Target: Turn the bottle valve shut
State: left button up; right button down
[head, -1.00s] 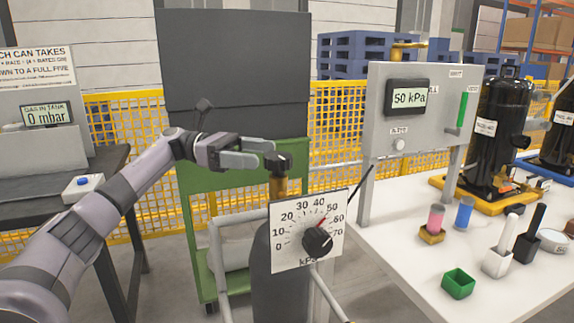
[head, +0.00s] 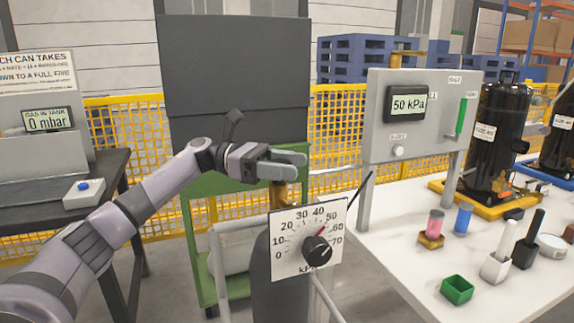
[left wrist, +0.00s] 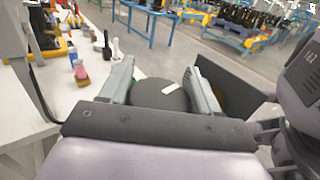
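The bottle (head: 278,300) is a dark grey cylinder standing in a frame, with a brass valve neck (head: 280,192) on top. The dark round valve handwheel (left wrist: 165,95), with a white mark, shows in the left wrist view between my finger pads. In the head view my fingers hide most of it. My left gripper (head: 298,165) is at the valve from the left, its two fingers apart on either side of the handwheel. I see no clear squeeze on it. My right gripper is not in view.
A dial plate (head: 284,232) marked in kPa, with a black knob (head: 317,250), stands before the bottle. A grey panel (head: 376,146) reading 50 kPa stands on the white table (head: 400,235) at right. At left, a display (head: 48,119) reads 0 mbar.

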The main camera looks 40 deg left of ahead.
pick_arm(q)
jog(key=shift+r+m+g, duration=0.15)
jog(key=shift+m+g, duration=0.15)
jog(key=shift+g, duration=0.2)
jog(key=shift+c, duration=0.2)
jog(key=shift+s+m+g+h, duration=0.15)
jog(key=shift+m+g+h, duration=0.25)
jog(key=shift+g, duration=0.2)
jog(key=o, duration=1)
jog(key=shift+c, duration=0.2)
jog(key=v, duration=0.7)
jog(key=shift+b, duration=0.3)
